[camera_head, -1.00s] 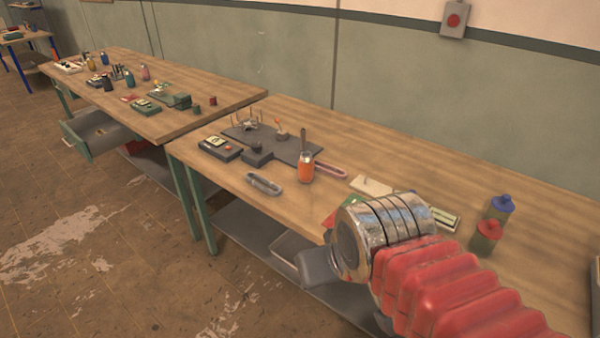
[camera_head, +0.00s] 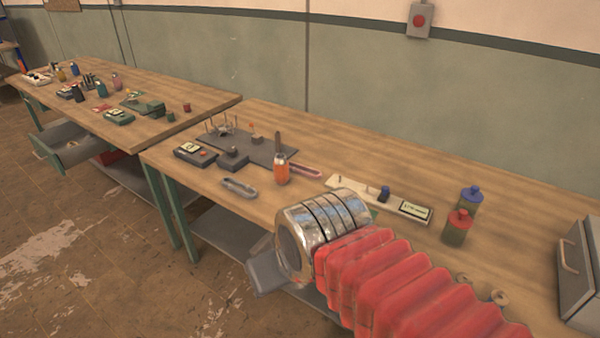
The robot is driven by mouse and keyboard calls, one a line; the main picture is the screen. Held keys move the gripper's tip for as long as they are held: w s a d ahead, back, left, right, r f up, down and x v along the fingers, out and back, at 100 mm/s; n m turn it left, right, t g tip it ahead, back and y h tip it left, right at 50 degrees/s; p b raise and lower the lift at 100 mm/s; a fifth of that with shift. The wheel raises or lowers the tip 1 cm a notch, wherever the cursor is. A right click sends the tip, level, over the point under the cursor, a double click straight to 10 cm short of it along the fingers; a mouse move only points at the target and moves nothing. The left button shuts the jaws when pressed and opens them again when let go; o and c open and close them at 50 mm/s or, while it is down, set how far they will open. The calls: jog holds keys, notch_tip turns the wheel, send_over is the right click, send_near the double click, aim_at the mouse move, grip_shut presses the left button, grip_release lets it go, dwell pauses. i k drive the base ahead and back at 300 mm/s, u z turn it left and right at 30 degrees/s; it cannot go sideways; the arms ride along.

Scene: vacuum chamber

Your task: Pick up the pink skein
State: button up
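A pink loop, which looks like the pink skein (camera_head: 306,171), lies on the near workbench, just right of and behind an orange jar (camera_head: 281,170) that hides its left end. My arm, with red bellows and a shiny metal wrist, reaches in from the lower right. My gripper (camera_head: 264,274) shows only as a grey part at the wrist's lower left, off the bench's front edge and well apart from the pink loop. Its fingers cannot be made out, and nothing is seen held in it.
A grey loop (camera_head: 239,188) lies near the front edge. A dark board (camera_head: 262,150) with devices is behind it. A white strip (camera_head: 350,189), blue-capped bottle (camera_head: 470,201), red-capped bottle (camera_head: 458,227) and grey box (camera_head: 583,275) stand right. The rear strip of bench is clear.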

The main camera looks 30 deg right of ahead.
aim_at(319, 175)
jog(key=z, duration=0.05)
jog(key=i, duration=1)
jog(key=u, duration=0.05)
